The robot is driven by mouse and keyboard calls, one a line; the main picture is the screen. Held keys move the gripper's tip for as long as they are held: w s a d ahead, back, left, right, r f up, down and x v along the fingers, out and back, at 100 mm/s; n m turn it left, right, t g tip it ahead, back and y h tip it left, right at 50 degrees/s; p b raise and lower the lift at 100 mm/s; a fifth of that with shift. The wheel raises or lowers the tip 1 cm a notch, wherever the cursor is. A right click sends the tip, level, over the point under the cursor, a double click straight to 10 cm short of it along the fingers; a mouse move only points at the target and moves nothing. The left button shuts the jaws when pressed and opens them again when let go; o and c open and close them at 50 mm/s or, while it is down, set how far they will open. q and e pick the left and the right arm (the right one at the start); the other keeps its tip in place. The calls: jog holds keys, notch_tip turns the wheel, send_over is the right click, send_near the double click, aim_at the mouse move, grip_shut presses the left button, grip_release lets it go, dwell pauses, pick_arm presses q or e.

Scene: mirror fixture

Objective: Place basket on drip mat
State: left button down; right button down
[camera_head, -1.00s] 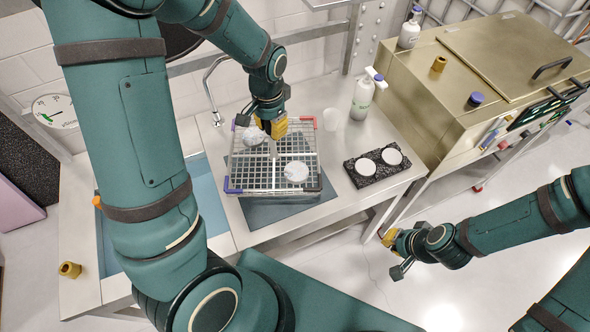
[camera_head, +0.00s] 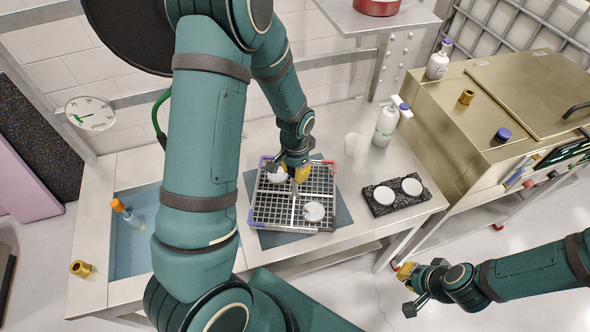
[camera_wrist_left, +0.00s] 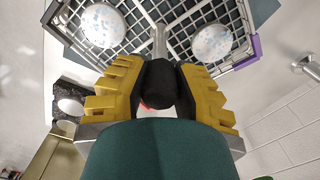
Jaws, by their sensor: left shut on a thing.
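The basket (camera_head: 258,212) is a grey wire grid tray with red, blue and purple corner pieces. It holds two round white items (camera_head: 314,211). It lies over the dark blue-grey drip mat (camera_head: 344,214), whose edges show around it; I cannot tell whether it touches the mat. My left gripper (camera_head: 299,172) is above the basket's middle, shut on its upright handle. In the left wrist view, the yellow fingers (camera_wrist_left: 160,80) close around the handle's black grip, with the basket (camera_wrist_left: 190,20) beyond. My right gripper (camera_head: 408,287) hangs empty off the counter's front right; its jaw opening is unclear.
A black speckled block (camera_head: 381,208) with two white discs, a white bottle (camera_head: 386,125) and a cup (camera_head: 353,143) stand right of the mat. A blue sink basin (camera_head: 125,250) is left. A brass-coloured machine (camera_head: 440,120) stands at the right. A shelf (camera_head: 365,20) is above.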

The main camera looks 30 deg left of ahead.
pick_arm(q)
jog(key=c, duration=0.8)
grip_release()
